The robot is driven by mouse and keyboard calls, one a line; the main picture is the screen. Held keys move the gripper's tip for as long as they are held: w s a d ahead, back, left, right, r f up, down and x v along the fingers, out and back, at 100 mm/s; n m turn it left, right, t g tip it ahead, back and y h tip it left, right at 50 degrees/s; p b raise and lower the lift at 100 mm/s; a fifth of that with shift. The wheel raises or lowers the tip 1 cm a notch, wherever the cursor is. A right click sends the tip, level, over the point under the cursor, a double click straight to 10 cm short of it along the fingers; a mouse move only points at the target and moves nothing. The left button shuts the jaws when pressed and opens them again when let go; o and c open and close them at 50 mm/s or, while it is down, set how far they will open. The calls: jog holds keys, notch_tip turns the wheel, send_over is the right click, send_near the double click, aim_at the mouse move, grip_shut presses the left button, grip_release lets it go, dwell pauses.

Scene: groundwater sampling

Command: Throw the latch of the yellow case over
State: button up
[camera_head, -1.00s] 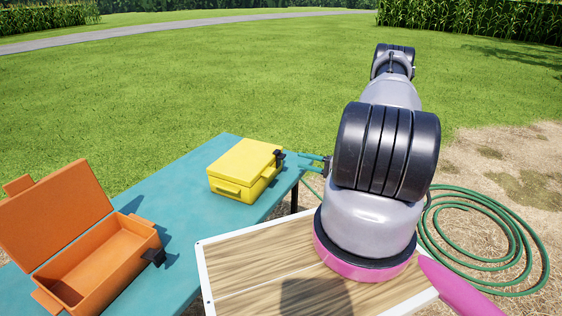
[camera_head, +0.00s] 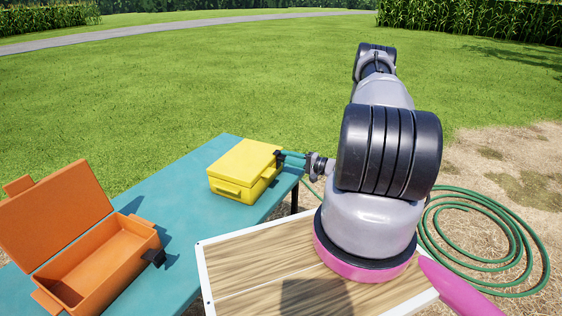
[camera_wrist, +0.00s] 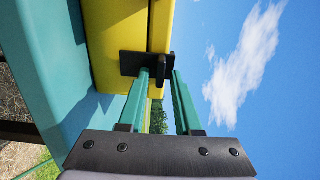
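The yellow case (camera_head: 240,165) stands closed on the teal table. Its small black latch (camera_head: 278,155) is on the right side, partly covered by my fingers. In the wrist view the yellow case (camera_wrist: 118,30) fills the upper left, and the black latch (camera_wrist: 161,68) shows as a plate with a lever standing out from it. My gripper (camera_head: 286,157) reaches the latch from the right. In the wrist view my gripper (camera_wrist: 162,82) has its two teal fingers apart, with the lever between their tips. Whether either finger touches it I cannot tell.
An open orange case (camera_head: 95,262) stands on the near left of the teal table (camera_head: 190,215). A wood-topped surface with a white rim (camera_head: 255,262) is in front of me. A coiled green hose (camera_head: 480,240) lies on the ground at right.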

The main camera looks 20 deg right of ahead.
aim_at(292, 179)
grip_shut()
jog(key=shift+s+d+f+t+y, duration=0.3)
jog(key=shift+s+f+t+y, duration=0.05)
jog(key=shift+f, duration=0.3)
jog(key=shift+s+d+f+t+y, duration=0.3)
jog(key=shift+s+f+t+y, duration=0.05)
jog(key=shift+f, duration=0.35)
jog(key=shift+d+f+t+y, duration=0.1)
jog(key=shift+f+t+y, duration=0.85)
jog(key=shift+f, duration=0.75)
jog(key=shift+f, duration=0.1)
jog(key=shift+f+t, duration=0.25)
jog(key=shift+f, duration=0.15)
